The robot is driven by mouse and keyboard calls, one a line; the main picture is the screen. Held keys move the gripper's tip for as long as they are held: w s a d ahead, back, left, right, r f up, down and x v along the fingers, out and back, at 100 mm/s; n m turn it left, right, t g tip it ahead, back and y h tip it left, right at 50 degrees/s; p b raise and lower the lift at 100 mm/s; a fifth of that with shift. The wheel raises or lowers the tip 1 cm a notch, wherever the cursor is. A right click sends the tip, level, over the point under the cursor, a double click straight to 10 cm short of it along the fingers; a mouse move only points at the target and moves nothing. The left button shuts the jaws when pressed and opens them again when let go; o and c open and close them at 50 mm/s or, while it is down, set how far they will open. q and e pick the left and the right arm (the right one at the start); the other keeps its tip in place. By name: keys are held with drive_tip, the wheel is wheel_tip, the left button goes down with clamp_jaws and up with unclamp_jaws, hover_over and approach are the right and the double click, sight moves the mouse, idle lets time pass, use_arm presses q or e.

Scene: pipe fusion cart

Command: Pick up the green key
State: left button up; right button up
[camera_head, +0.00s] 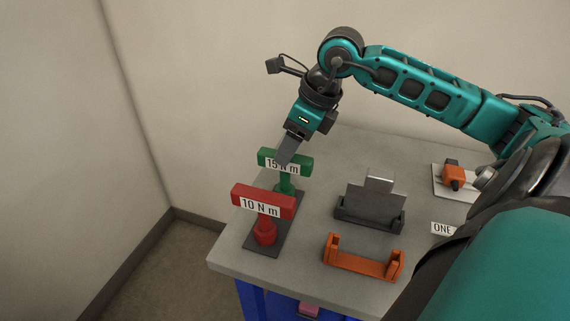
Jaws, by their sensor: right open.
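The green key (301,163) is a T-shaped tool with a "15 N m" label on its crossbar. It stands upright at the back of a dark holder plate (262,247) on the cart's left side. My right gripper (288,152) reaches down from above, with its fingers at the crossbar and overlapping the label. The gripper is open; I cannot tell whether the fingers touch the bar. The red key (263,202), labelled "10 N m", stands in front on the same plate. My left gripper is not in view.
The grey cart top (300,258) holds a dark slotted block (370,208) and an orange bracket (362,261) right of the keys. An orange part on a white plate (453,178) and a "ONE" label (442,229) lie further right. A wall stands behind.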

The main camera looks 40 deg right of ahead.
sight(285, 177)
drive_tip(key=shift+s+p+x, duration=0.15)
drive_tip(key=shift+x, duration=1.2)
drive_tip(key=shift+s+p+x, duration=0.15)
drive_tip(key=shift+x, duration=1.25)
drive_tip(key=shift+a, duration=0.2)
drive_tip(key=shift+c, duration=0.2)
clamp_jaws()
